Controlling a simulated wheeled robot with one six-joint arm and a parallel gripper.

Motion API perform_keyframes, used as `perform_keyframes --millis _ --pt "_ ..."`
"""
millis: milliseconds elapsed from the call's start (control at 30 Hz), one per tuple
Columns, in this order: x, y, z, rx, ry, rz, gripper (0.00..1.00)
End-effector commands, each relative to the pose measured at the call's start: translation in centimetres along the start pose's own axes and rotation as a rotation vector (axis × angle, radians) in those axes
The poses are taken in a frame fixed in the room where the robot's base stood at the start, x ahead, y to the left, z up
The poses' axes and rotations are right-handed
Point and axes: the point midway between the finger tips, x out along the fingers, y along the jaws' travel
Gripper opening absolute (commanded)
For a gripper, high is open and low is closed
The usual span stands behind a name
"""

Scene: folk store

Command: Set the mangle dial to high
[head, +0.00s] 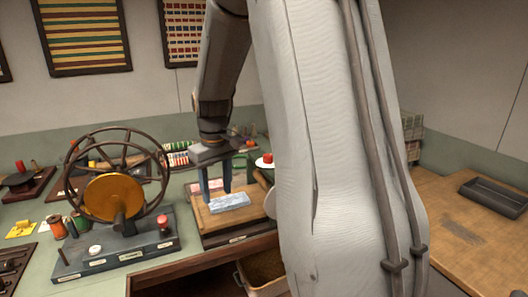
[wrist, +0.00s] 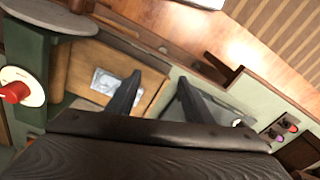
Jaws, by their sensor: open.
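A white round dial with a red knob shows at the left edge of the wrist view (wrist: 18,90), beside a green frame (wrist: 38,55). In the head view, the dial (head: 264,161) stands behind the board, partly by my arm. It looks like the mangle's dial; its marks and setting cannot be read. My gripper (head: 214,186) is open, pointing down over a wooden board (head: 212,219) with a folded pale blue cloth (head: 229,202). Its fingers also show in the wrist view (wrist: 157,98), with nothing between them, apart from the dial. My arm hides part of the mangle.
A large dark wheel with a yellow disc (head: 112,196) stands left on a dark base with small knobs and labels. Thread spools (head: 57,226) stand beside it. A crate (head: 262,275) sits under the counter. The wooden counter at right (head: 460,220) is mostly clear, with a dark tray (head: 492,197).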

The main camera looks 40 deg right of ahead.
Motion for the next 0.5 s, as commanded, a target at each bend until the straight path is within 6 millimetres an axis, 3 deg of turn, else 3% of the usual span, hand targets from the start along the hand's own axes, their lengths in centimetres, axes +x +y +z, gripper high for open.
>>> perform_keyframes --millis 33,200,400,500 --pt "-0.8 3.0 -2.0 -0.008 -0.007 -0.002 0.47" --pt "-3.6 12.5 -6.3 -0.075 -0.035 -0.019 0.47" --pt "-6.3 22.1 -7.8 -0.144 -0.058 -0.044 0.47" --pt "-7.2 25.0 -7.7 -0.168 -0.063 -0.053 0.47"
